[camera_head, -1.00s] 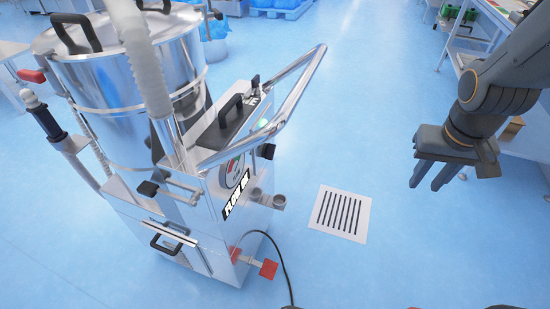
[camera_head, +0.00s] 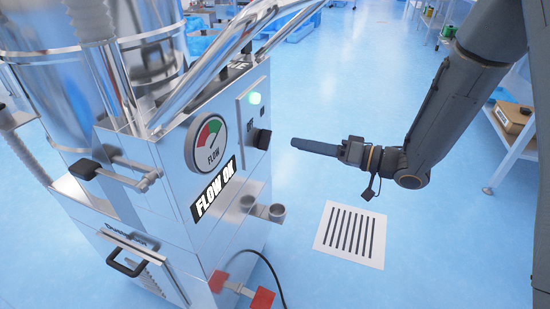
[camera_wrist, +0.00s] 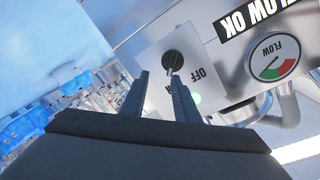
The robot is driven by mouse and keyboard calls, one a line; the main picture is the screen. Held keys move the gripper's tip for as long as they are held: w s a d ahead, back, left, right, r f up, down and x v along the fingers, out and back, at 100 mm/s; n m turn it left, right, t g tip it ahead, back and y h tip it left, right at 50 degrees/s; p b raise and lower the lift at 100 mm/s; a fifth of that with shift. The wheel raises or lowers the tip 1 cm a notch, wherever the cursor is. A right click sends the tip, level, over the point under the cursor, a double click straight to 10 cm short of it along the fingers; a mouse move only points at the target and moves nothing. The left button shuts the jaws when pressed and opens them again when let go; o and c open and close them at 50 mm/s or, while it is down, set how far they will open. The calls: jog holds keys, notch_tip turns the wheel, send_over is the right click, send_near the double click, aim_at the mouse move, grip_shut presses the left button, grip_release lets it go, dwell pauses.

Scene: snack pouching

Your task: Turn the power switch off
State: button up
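The power switch is a black rotary knob (camera_head: 262,138) on the right face of the metal machine (camera_head: 180,240). In the wrist view the knob (camera_wrist: 173,62) sits on a pale plate with an OFF label beside it; a second label is partly hidden by a finger. Which way the knob points is hard to tell. A green light (camera_head: 254,98) glows above it. My gripper (camera_head: 296,144) is to the right of the knob, apart from it. In the wrist view its two fingers (camera_wrist: 158,74) are parted and empty, with the right fingertip overlapping the knob's lower edge.
A flow gauge (camera_head: 208,143) and a FLOW OK sign (camera_head: 213,190) are left of the knob. A metal handle bar (camera_head: 235,50) slopes above. Red-tipped fittings (camera_head: 262,299) and a black cable are low down. The floor around the drain grate (camera_head: 350,234) is clear.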

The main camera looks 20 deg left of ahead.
aim_at(263, 140)
jog(key=s+a+g+y+b, duration=0.1)
jog(key=a+b, duration=0.1)
jog(key=a, duration=0.6)
jog(key=shift+a+f+g, duration=0.25)
jog(key=shift+g, duration=0.15)
jog(key=shift+s, duration=0.1)
jog(key=shift+n, duration=0.3)
grip_shut()
